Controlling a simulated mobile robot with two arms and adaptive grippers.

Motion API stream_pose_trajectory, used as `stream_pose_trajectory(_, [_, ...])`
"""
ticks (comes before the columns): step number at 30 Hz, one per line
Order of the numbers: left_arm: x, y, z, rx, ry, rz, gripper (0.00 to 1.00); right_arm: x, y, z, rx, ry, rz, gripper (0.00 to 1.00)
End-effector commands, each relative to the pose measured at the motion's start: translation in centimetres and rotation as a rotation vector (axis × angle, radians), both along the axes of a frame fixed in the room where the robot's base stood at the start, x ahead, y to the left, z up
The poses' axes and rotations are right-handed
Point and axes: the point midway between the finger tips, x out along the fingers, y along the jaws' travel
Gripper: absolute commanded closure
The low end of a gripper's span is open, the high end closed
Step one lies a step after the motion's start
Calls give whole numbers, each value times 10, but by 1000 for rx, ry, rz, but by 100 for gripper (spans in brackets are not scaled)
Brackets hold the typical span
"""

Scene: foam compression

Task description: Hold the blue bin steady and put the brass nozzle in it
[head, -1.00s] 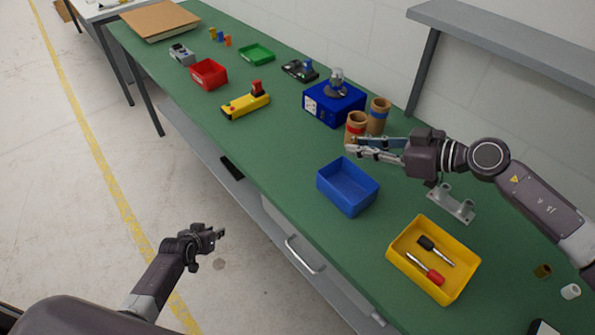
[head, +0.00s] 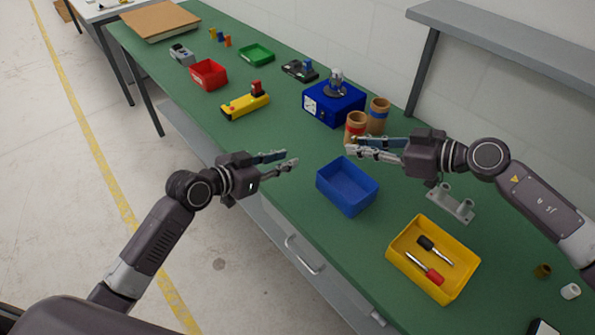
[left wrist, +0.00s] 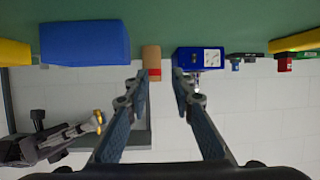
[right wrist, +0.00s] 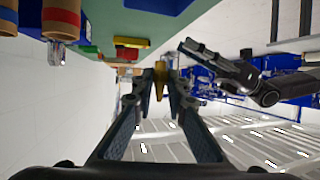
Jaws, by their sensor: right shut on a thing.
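The blue bin (head: 336,198) stands upright and empty on the green bench, and its wall fills the upper left of the left wrist view (left wrist: 85,42). My left gripper (head: 293,157) is open and empty, to the left of the bin and apart from it. My right gripper (head: 349,151) is shut on the brass nozzle (right wrist: 160,78), which also shows at its tips in the left wrist view (left wrist: 98,118). It holds the nozzle above the bench, by the bin's far side. In the head view the nozzle is too small to make out clearly.
Two cardboard tubes (head: 378,115) and a blue box (head: 333,106) stand behind the bin. A yellow bin (head: 455,285) with two tools lies nearer right, with a grey bracket (head: 452,204) behind it. A yellow device (head: 245,106) and red bin (head: 208,75) stand further left.

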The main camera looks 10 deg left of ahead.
Motion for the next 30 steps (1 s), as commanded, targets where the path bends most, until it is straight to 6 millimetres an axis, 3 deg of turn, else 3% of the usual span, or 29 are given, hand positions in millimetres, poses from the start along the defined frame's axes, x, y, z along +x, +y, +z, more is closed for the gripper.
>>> stream_pose_trajectory(3, [-19, -29, 0, 7, -5, -71, 78, 0, 0, 0, 0, 0, 0, 100])
stream_pose_trajectory(9, [-26, -48, -2, 9, -10, -112, 78, 0, 0, 0, 0, 0, 0, 100])
stream_pose_trajectory(30, [52, -108, -42, 10, -10, -110, 78, 0, 0, 0, 0, 0, 0, 100])
